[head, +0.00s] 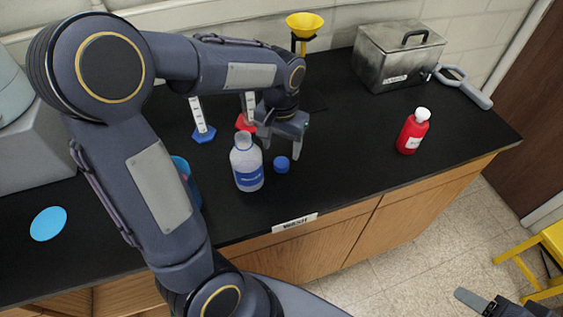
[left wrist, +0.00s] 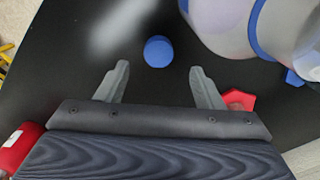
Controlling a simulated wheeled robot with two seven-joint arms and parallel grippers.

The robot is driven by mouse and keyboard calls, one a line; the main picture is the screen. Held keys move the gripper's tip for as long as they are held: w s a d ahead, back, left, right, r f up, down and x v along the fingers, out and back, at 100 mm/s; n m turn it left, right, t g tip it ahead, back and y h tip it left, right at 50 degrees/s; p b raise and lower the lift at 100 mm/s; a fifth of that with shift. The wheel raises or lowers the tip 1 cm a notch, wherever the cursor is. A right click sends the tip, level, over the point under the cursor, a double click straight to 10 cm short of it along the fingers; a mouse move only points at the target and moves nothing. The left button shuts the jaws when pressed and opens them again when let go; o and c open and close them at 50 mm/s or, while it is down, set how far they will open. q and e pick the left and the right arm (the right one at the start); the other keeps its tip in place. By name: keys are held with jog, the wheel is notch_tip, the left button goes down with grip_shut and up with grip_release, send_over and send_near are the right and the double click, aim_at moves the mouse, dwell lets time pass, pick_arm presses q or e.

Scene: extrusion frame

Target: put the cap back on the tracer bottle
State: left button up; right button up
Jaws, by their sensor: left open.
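The tracer bottle, a clear bottle with a blue label (head: 248,166), stands upright and uncapped near the front of the black counter. In the left wrist view the bottle (left wrist: 224,22) is partly cut off at the upper right. The blue cap (head: 282,164) lies on the counter just right of the bottle; it also shows in the left wrist view (left wrist: 158,52). My left gripper (head: 283,150) is open and empty above and behind the cap. In the left wrist view the cap lies ahead of the gap between its fingertips (left wrist: 159,67). My right gripper (head: 480,301) shows only partly at the lower right.
A red bottle with a white top (head: 412,132) stands to the right. Blue-based (head: 204,134) and red-based (head: 244,122) cylinders stand behind the tracer bottle. A yellow funnel (head: 305,24) and metal bath (head: 398,60) are at the back.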

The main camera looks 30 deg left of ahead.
aim_at(282, 162)
pick_arm(q)
jog(key=shift+f, duration=0.1)
notch_tip(282, 162, down, 5)
jog(key=shift+s+d+f+p, duration=0.1)
jog(key=shift+p, duration=0.4)
jog(key=c, duration=1.1)
